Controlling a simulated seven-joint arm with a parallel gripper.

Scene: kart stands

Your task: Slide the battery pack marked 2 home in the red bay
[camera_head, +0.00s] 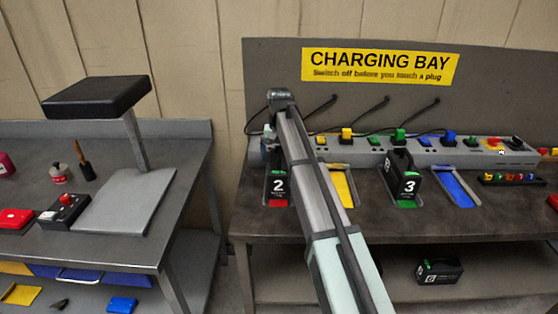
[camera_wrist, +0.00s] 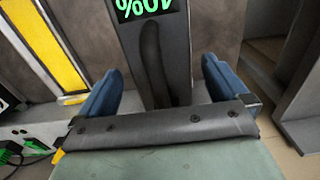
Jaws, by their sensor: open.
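The battery pack marked 2 (camera_head: 279,184) is black with a white number. It sits in the red bay (camera_head: 278,203), whose red floor shows in front of it. In the wrist view the dark pack (camera_wrist: 152,40) shows a green percentage display and a black handle. My gripper (camera_wrist: 160,72) is open, its blue fingers on either side of the pack's handle end, with gaps visible. In the head view my arm hides most of my gripper and part of the bay's back. I cannot tell how far the pack is from the bay's back end.
The yellow bay (camera_head: 343,187) beside it is empty. Pack 3 (camera_head: 402,175) stands in the green bay; the blue bay (camera_head: 456,188) is empty. A grey power strip (camera_head: 360,150) with coloured plugs and cables runs behind. Another pack (camera_head: 438,271) lies on the lower shelf.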

